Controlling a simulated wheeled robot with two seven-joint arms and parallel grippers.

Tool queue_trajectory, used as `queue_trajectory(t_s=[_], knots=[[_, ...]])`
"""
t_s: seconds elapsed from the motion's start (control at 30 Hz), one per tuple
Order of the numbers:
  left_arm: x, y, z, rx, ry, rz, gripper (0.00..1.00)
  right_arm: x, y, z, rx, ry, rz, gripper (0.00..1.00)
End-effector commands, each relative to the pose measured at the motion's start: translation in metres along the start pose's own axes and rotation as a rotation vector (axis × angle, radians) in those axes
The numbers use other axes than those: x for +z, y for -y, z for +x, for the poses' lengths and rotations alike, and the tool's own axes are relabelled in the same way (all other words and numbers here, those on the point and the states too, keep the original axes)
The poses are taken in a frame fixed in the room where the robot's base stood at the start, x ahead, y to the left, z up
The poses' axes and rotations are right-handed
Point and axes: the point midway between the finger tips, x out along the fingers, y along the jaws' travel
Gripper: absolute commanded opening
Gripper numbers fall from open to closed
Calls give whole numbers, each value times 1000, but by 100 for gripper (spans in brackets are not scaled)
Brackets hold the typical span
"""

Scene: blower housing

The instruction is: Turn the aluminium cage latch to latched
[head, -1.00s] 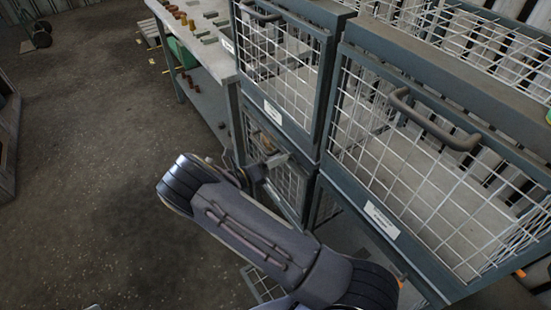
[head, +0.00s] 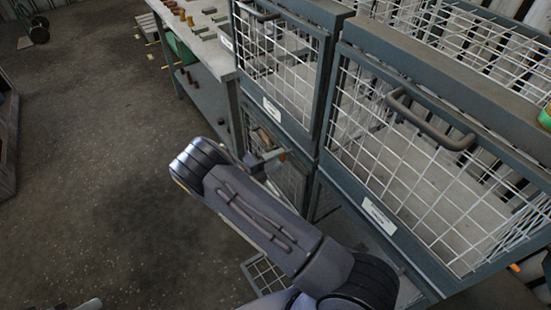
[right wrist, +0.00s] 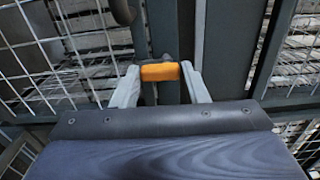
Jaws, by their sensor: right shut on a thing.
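My right gripper (right wrist: 160,82) is shut on an orange latch grip (right wrist: 160,72), with one pale finger on each side of it. The grip lies crosswise in front of a dark upright post of the cage in the right wrist view. My left gripper is not in view.
An upper mesh door (head: 275,60) stands above the latch. A larger mesh cage with a grey bar handle (head: 430,120) is close on the right. A bench (head: 215,60) with small parts is at the back left. The floor on the left (head: 90,170) is mostly clear.

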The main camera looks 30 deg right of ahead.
Motion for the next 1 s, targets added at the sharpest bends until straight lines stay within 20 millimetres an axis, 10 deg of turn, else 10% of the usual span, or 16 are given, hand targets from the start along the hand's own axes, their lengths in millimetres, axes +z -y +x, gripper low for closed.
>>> queue_trajectory(t_s=[0.53, 0.57, 0.7, 1.0], knots=[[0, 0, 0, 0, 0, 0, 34, 0, -1, 0, 2, 1, -29, 17], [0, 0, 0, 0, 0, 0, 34, 0, -1, 0, 2, 1, -29, 41], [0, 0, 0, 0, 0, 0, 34, 0, -1, 0, 1, 1, -28, 60], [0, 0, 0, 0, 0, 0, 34, 0, 0, -1, 1, 1, -26, 62]])
